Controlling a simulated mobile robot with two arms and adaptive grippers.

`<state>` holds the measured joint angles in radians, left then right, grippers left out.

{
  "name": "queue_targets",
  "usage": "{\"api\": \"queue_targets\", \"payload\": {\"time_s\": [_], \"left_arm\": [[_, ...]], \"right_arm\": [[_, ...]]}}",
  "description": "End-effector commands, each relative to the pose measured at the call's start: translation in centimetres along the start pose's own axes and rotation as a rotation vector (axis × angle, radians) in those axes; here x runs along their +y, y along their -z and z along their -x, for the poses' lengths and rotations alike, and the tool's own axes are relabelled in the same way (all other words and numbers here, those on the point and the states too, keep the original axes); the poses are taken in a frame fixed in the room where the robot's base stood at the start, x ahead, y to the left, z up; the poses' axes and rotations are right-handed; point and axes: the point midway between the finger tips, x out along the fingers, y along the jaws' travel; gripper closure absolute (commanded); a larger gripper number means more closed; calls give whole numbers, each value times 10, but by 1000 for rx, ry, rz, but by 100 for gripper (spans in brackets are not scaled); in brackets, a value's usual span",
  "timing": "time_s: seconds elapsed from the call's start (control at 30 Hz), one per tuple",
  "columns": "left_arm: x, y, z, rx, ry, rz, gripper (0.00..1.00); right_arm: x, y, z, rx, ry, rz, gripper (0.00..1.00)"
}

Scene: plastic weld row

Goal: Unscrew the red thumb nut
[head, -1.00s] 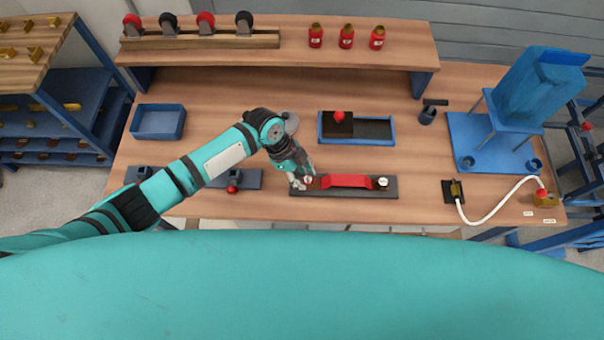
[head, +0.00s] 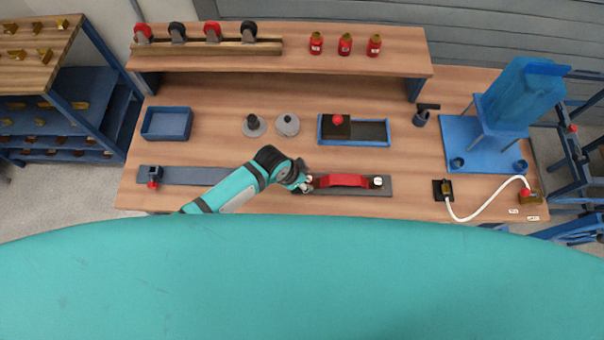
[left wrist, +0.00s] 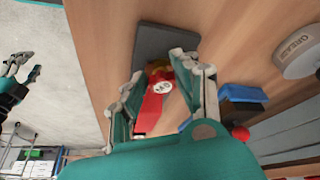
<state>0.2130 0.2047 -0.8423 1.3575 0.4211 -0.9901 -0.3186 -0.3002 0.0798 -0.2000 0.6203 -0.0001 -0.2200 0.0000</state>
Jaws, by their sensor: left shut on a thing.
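A red strap-like bar (head: 342,181) lies on a dark plate (head: 387,190) at the front middle of the bench. My left gripper (head: 306,183) is at the bar's left end. In the left wrist view the red thumb nut (left wrist: 161,86), with a white marked top, sits between the fingertips of my left gripper (left wrist: 158,82). The gripper is shut on it; the head view largely hides the nut. A white-topped dark knob (head: 378,182) stands at the bar's right end. My right gripper (left wrist: 14,68) shows small at the left wrist view's edge; its jaw state is unclear.
A blue tray with a black block and red knob (head: 338,121) lies behind the plate. Two round grey pieces (head: 287,124) stand left of it. A long dark strip (head: 195,175) lies left. A white hose (head: 480,214) curves at right.

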Motion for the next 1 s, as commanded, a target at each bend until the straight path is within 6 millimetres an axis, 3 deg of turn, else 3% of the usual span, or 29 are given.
{"api": "queue_targets", "payload": {"time_s": [0.03,0.5,0.83,0.87,1.0], "left_arm": [[5,8,0,20,22,62,98],[14,10,1,19,294,736,98],[12,8,2,17,323,795,98],[12,8,2,16,323,795,66],[12,6,1,13,324,794,48]], "right_arm": [[0,0,-1,0,0,0,60],[0,0,-1,0,0,0,60],[0,0,-1,0,0,0,60],[0,0,-1,0,0,0,60],[0,0,-1,0,0,0,60]]}}
